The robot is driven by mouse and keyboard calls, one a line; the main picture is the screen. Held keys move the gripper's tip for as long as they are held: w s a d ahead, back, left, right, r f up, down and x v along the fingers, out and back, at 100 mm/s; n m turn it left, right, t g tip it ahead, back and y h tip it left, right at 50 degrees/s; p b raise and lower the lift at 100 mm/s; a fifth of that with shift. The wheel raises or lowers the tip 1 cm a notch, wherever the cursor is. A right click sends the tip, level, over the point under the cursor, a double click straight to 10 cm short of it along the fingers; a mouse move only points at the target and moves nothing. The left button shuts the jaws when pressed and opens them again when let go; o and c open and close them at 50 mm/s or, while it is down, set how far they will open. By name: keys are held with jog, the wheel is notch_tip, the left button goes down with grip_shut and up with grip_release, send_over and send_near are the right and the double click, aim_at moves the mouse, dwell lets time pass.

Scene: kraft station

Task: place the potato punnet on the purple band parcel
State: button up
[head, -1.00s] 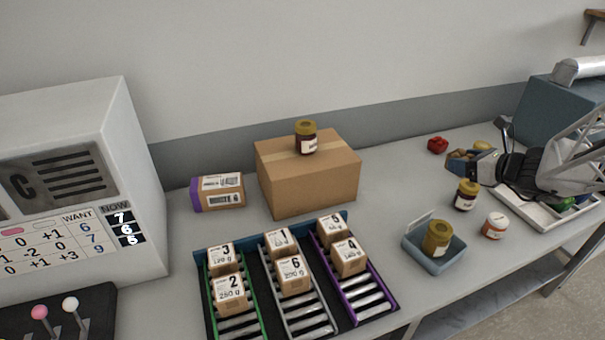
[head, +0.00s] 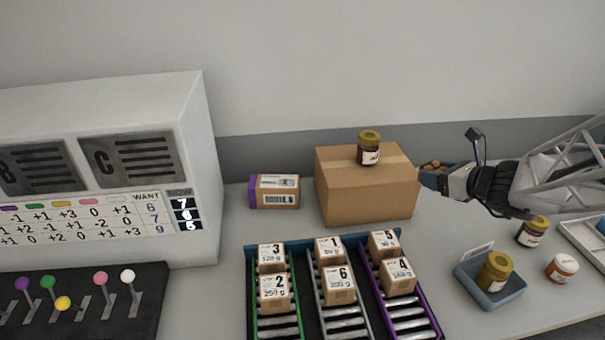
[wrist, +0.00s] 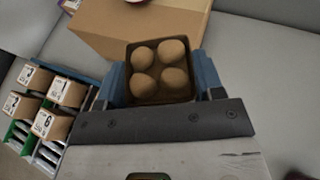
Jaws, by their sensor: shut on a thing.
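The potato punnet (wrist: 159,72), a dark square tray with several brown potatoes, is between the two blue fingers of my gripper (wrist: 160,82) in the wrist view. The gripper is shut on it. In the head view my gripper (head: 433,179) is just right of the big cardboard box, and the punnet's potatoes (head: 430,165) show in part behind that box's edge. The purple band parcel (head: 275,191), a small brown box with a purple left end and white labels, lies on the bench left of the big box. Its top carries nothing.
The big cardboard box (head: 365,195), with a dark jar (head: 369,148) on top, stands between my gripper and the parcel. Roller lanes with numbered boxes (head: 340,285) lie in front. A blue tray with a jar (head: 490,292) is at right. A lever panel (head: 85,305) is at left.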

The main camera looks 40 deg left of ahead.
jog(key=s+a+n+g, duration=0.4)
jog(key=s+a+g, duration=0.1)
jog(key=s+a, duration=2.1)
jog(key=shift+y, duration=0.4)
jog(key=f, duration=0.3)
jog(key=w+a+f, duration=0.1)
jog(key=f, duration=0.1)
jog(key=shift+f, duration=0.15)
jog(key=shift+a, duration=0.1)
send_over(265, 191)
jog(key=shift+d+f, duration=0.3)
jog(key=shift+f, duration=0.45)
jog(key=shift+f, duration=0.1)
